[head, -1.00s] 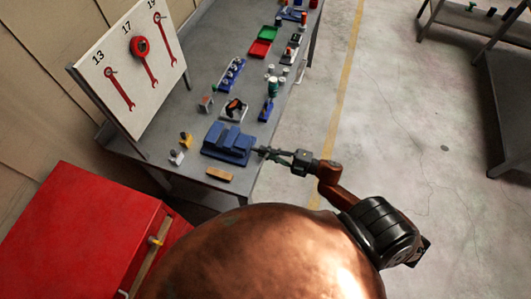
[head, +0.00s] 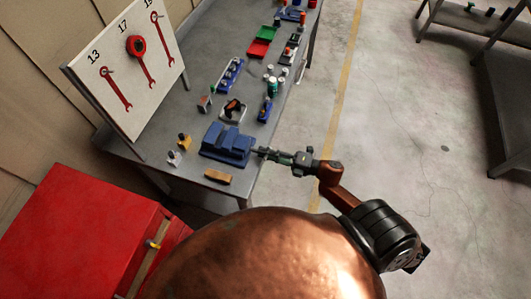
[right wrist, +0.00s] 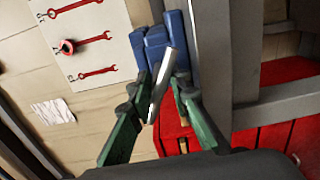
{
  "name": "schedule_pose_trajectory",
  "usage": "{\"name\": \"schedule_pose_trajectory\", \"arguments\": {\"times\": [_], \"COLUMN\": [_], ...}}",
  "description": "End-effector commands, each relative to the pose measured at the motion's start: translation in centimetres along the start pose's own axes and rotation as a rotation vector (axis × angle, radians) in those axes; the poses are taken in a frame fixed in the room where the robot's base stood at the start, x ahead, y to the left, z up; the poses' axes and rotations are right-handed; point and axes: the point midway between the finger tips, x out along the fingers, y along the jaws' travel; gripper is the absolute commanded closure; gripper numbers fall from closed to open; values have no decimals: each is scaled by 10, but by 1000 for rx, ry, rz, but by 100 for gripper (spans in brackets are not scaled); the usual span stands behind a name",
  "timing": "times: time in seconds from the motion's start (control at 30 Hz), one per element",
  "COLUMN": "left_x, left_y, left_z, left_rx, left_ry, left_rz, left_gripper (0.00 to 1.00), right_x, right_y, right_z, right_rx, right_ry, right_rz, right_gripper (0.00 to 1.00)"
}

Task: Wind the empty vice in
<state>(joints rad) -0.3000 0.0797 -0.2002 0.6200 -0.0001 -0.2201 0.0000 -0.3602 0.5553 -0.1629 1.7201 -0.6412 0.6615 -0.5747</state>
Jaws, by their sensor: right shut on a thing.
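The blue vice (head: 228,143) sits at the near end of the grey bench, close to its right edge. My right gripper (head: 264,152) is at the vice's right side, level with its handle end. In the right wrist view the vice (right wrist: 154,42) is straight ahead. A grey metal handle bar (right wrist: 162,88) runs slanting between my green fingers (right wrist: 160,88), which are shut on it. The head view is too small to show the gap between the vice jaws. My left gripper is in neither view.
A wooden block (head: 218,177) lies before the vice, with small yellow (head: 184,141) and white (head: 174,158) items to its left. Several trays and parts fill the bench behind. A red cabinet (head: 80,235) stands near left. The floor (head: 420,190) at right is clear.

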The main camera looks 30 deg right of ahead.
Motion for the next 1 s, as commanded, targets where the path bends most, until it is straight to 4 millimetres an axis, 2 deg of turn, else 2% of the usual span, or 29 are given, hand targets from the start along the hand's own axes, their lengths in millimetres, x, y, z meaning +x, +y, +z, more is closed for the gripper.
{"name": "schedule_pose_trajectory", "arguments": {"times": [0.1, 0.13, 0.33, 0.6, 0.73, 0.87, 1.0], "left_x": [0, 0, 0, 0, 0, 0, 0], "left_y": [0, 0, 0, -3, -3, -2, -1], "left_z": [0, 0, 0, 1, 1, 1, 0], "left_rx": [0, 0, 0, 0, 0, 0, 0], "left_ry": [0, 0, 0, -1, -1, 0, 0], "left_rz": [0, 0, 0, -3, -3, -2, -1], "left_gripper": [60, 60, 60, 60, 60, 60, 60], "right_x": [0, 0, 0, 0, -9, -30, -60], "right_y": [-1, -1, -1, 0, -1, -1, -2], "right_z": [-1, -1, -1, 0, 0, 0, 0], "right_rx": [-4, -4, -1, 0, 1, 2, 2], "right_ry": [2, 2, 2, 1, 1, 0, -1], "right_rz": [-2, -2, -1, 0, -1, -4, -4], "right_gripper": [100, 80, 67, 66, 66, 66, 66]}}
